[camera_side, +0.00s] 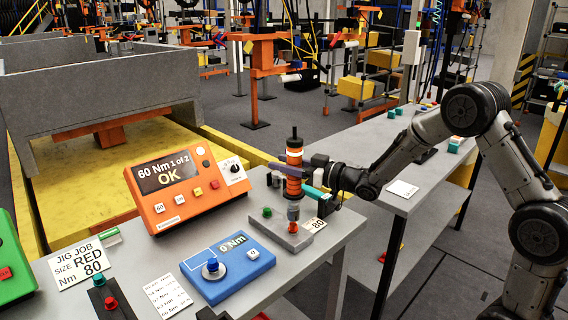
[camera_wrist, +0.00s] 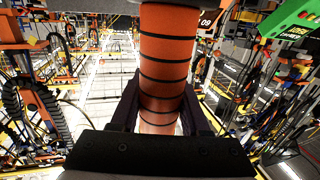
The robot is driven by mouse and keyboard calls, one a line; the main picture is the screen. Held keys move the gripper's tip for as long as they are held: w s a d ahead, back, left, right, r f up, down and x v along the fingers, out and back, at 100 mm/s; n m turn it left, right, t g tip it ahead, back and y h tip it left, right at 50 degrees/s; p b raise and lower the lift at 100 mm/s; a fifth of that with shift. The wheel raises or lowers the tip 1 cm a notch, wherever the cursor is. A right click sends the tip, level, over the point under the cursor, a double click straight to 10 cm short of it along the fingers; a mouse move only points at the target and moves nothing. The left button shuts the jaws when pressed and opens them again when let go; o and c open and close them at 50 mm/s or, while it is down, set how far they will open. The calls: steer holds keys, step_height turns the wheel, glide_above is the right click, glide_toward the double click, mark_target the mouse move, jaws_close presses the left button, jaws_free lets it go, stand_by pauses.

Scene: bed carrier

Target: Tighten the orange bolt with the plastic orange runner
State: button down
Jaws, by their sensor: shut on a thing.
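My gripper (camera_side: 290,170) is shut on the plastic orange runner (camera_side: 294,158), an upright orange cylinder with black bands and a black top. In the wrist view the runner (camera_wrist: 163,60) runs between the two dark fingers (camera_wrist: 160,108). No clearly orange bolt shows; the spot under the runner is partly hidden. A green-topped bolt (camera_side: 267,212) stands on the same block, left of the runner.
An orange controller (camera_side: 190,190) reads "60 Nm 1 of 2 OK". A blue box (camera_side: 228,268) with a blue knob reads "0 Nm". A card (camera_side: 80,264) says "JIG JOB SIZE RED Nm 80". A green box (camera_side: 12,258) and red and teal buttons (camera_side: 108,298) are at left.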

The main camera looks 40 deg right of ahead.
steer(key=shift+f, duration=1.9)
stand_by(2.8)
steer(key=shift+s+f, duration=0.1)
steer(key=shift+f, duration=0.55)
stand_by(0.3)
steer(key=shift+r, duration=0.15)
step_height(320, 180, up, 8)
stand_by(1.2)
steer(key=shift+f, duration=0.2)
stand_by(0.4)
